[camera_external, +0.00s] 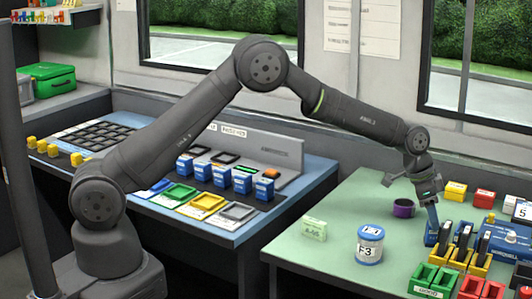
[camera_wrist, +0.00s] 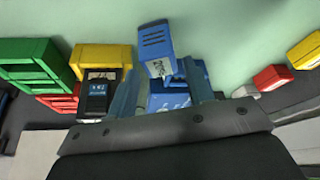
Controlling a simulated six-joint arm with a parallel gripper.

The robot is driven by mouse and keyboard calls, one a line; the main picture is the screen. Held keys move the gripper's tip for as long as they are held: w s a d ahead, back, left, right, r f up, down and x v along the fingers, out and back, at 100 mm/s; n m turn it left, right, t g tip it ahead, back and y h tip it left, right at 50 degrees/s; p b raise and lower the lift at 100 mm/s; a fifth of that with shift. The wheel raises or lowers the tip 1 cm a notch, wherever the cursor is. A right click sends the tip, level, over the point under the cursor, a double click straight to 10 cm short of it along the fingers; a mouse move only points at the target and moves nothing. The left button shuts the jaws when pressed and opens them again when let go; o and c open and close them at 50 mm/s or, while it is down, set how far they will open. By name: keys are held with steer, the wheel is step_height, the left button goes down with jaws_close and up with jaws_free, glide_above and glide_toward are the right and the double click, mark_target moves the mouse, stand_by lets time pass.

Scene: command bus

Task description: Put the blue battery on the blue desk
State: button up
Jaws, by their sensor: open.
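A blue battery (camera_wrist: 157,48) with a white label stands at the top middle of the wrist view, in front of and between my fingers. My gripper (camera_external: 432,222) is low over the right part of the green desk (camera_external: 325,196), pointing down. In the wrist view my gripper (camera_wrist: 160,85) has its two blue-grey fingers apart, and I cannot tell whether either touches the battery. More blue parts show behind the fingers, partly hidden. The blue desk (camera_external: 315,178) is at left, with a row of several blue batteries (camera_external: 242,180) and coloured trays on it.
Green holders (camera_external: 432,279) and yellow and red ones stand close to my gripper. A purple cup (camera_external: 404,208), a white-and-blue can labelled F3 (camera_external: 369,245) and a small pale green box (camera_external: 313,229) stand on the green desk. A gap separates the desks.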

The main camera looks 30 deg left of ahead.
steer(key=x, duration=0.3)
steer(key=c, duration=0.9)
step_height(320, 180, up, 10)
steer(key=shift+f, duration=0.1)
steer(key=shift+w+a, duration=0.1)
steer(key=shift+a, duration=0.1)
steer(key=w+a+r+n+t+y, duration=0.1)
steer(key=w+a+n, duration=0.15)
steer(key=a, duration=1.15)
steer(key=w+a+n+t, duration=0.1)
steer(key=w+a+n, duration=0.15)
steer(key=a, duration=1.05)
steer(key=w+a+r+n+y, duration=0.1)
steer(key=w+a+n, duration=0.15)
steer(key=a, duration=1.15)
steer(key=s+a+f+n+y, duration=0.1)
steer(key=s+a+f+n, duration=0.2)
steer(key=a, duration=1.5)
steer(key=s+a+n+y, duration=0.2)
steer(key=s+a+n, duration=0.2)
steer(key=a, duration=1.3)
steer(key=s+a+f+n+y, duration=0.1)
steer(key=s+a+f+n, duration=0.2)
steer(key=a, duration=1.5)
steer(key=shift+n+t, duration=0.25)
steer(key=shift+t, duration=0.05)
steer(key=shift+w+d+f, duration=0.1)
steer(key=shift+f, duration=1.05)
steer(key=shift+d+f, duration=0.1)
steer(key=shift+f, duration=1.05)
